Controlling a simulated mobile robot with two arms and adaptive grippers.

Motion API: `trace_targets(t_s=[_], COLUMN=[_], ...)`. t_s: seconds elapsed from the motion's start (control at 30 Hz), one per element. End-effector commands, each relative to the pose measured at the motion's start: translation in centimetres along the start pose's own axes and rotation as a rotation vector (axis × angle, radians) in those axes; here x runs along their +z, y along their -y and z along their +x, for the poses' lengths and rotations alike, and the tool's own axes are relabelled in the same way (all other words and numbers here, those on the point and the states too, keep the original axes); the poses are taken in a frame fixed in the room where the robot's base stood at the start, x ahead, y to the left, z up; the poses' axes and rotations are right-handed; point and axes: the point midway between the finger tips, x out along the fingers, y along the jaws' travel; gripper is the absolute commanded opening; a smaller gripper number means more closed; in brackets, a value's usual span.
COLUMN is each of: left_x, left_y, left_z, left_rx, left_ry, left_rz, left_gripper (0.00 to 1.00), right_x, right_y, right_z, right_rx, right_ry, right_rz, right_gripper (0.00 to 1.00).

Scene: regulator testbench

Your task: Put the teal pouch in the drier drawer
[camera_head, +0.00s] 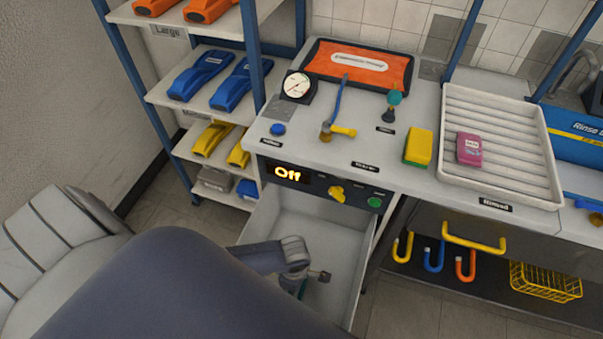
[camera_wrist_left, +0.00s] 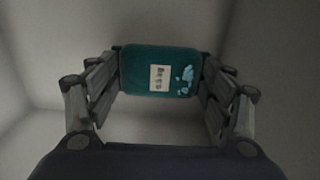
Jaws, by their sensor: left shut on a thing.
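The drier drawer (camera_head: 338,237) is pulled open below the panel that reads "Off" in the head view. My left gripper (camera_head: 303,275) reaches down inside it. In the left wrist view my left gripper (camera_wrist_left: 160,88) is shut on the teal pouch (camera_wrist_left: 180,60), with one finger on each side of it. The pouch has a pale label and a light blue print. Pale drawer walls surround it there. In the head view the pouch is mostly hidden behind my gripper. Whether it touches the drawer floor I cannot tell. My right gripper is not in view.
The drier panel (camera_head: 318,188) has a yellow knob and a green button. On the counter above are a gauge (camera_head: 297,86), a yellow-green sponge (camera_head: 418,147) and a white rack (camera_head: 500,182) holding a pink pouch (camera_head: 469,149). A shelf (camera_head: 165,92) stands at left.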

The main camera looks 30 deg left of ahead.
Motion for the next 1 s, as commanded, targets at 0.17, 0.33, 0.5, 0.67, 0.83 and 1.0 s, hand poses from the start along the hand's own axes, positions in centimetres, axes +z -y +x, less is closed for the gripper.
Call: trace_targets(t_s=[0.17,0.33,0.5,0.67,0.83,1.0], left_x=[0.1,0.1,0.1,0.1,0.1,0.1], left_y=[0.1,0.0,0.0,0.0,-0.1,-0.1], left_z=[3.0,4.8,6.0,8.2,9.2,9.2], left_rx=[-0.002,0.0,-0.001,0.0,0.001,0.002], left_ry=[0.0,0.0,0.0,0.001,0.001,0.001], left_rz=[-0.005,-0.003,-0.003,-0.003,-0.001,0.0], left_gripper=[0.33,0.33,0.33,0.33,0.33,0.33], right_x=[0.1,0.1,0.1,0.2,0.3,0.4], right_y=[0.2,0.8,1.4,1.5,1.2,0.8], right_z=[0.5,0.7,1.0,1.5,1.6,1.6], right_rx=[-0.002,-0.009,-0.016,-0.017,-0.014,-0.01], right_ry=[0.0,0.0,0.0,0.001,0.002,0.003], right_rz=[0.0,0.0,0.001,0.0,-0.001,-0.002], right_gripper=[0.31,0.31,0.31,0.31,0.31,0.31])
